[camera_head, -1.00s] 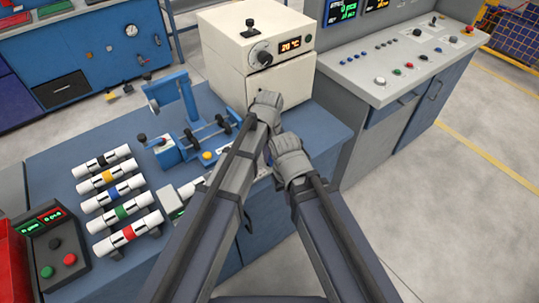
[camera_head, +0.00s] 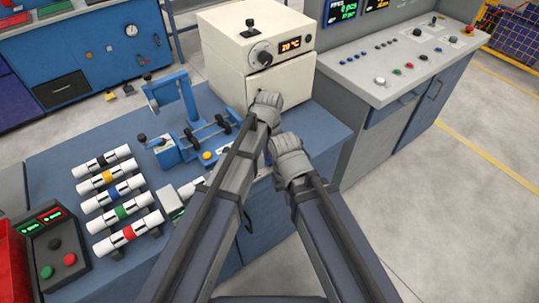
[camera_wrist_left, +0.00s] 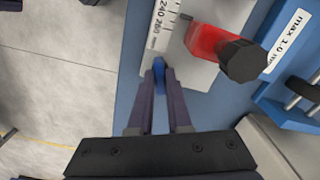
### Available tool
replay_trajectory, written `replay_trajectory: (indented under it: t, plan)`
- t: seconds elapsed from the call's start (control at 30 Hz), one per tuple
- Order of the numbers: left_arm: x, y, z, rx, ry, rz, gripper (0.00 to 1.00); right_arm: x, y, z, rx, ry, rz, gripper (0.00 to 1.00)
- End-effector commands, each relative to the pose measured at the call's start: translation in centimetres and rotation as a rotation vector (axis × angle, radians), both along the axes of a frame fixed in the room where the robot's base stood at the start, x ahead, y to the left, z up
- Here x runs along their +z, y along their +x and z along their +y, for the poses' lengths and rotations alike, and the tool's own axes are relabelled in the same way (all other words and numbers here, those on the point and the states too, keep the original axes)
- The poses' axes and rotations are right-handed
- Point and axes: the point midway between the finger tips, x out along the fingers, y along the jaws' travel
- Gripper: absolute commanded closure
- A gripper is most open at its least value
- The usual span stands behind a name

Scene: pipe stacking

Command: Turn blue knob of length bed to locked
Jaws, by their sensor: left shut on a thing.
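In the left wrist view, my left gripper (camera_wrist_left: 160,84) is shut on the blue knob (camera_wrist_left: 159,66), whose rounded top shows between the fingertips. The knob is at the edge of the length bed, a pale plate with a printed scale (camera_wrist_left: 163,25). A red slider block (camera_wrist_left: 206,41) with a black knob (camera_wrist_left: 241,60) sits on the bed just right of the fingers. My right fingers do not show.
Banded white pipes (camera_head: 118,210) lie in a rack on the blue bench, left of my left arm. A blue fixture with rollers (camera_head: 205,132) stands behind the bed. A cream oven (camera_head: 255,55) stands at the back. A button box (camera_head: 58,250) is at far left.

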Motion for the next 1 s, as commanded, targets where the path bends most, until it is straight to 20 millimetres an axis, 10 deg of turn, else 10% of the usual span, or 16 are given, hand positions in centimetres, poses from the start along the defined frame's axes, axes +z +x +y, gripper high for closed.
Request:
replay_trajectory:
  t: [1.0]
  plan:
    - [-0.01, -0.03, 0.01, -0.385, 0.001, 0.001, 1.0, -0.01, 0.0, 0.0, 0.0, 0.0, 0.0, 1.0]
